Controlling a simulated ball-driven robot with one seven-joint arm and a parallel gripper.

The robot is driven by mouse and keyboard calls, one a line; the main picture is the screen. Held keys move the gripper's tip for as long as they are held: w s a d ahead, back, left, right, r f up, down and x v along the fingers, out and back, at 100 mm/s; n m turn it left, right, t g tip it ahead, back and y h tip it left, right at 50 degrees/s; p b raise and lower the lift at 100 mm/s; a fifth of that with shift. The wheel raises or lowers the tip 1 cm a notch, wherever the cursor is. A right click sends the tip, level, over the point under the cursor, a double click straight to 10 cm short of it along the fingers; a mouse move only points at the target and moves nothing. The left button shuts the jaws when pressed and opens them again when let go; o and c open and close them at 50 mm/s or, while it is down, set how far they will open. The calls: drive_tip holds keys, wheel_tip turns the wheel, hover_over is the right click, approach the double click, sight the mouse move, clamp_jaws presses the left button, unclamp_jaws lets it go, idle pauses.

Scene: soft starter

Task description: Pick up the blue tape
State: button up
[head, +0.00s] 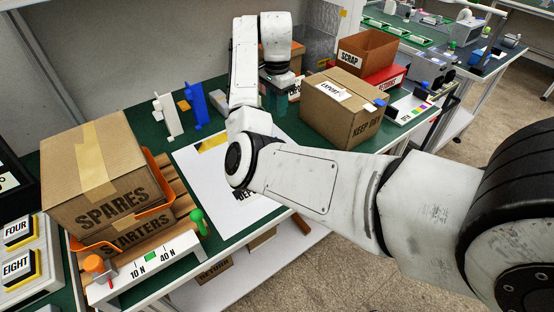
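I cannot make out a thing that is surely the blue tape. A blue upright piece (196,104) stands on the green bench top, beside a white upright piece, left of my arm. My gripper (280,100) points down over the back of the bench, left of that box. Its fingers are small, dark and partly hidden, so I cannot tell whether they are open or hold anything. My arm crosses the middle of the view and hides part of the bench.
The cardboard "KEEP DRY" box (343,112) stands right of my gripper. The "SPARES" box (98,178) sits in an orange tray at left. A white sheet (215,180) lies mid-bench. An open brown "SCRAP" box (368,50) stands at the back right.

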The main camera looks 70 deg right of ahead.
drive_tip(key=f, duration=0.4)
drive_tip(key=f+b, duration=0.1)
drive_tip(key=f, duration=0.1)
drive_tip(key=shift+w+f, duration=0.1)
drive_tip(key=shift+w, duration=0.25)
drive_tip(key=shift+a+f+p, duration=0.15)
drive_tip(key=shift+a+f, duration=0.05)
drive_tip(key=shift+f, duration=1.15)
drive_tip(key=shift+a+f+p, duration=0.15)
drive_tip(key=shift+f, duration=1.15)
drive_tip(key=shift+c, duration=0.4)
clamp_jaws()
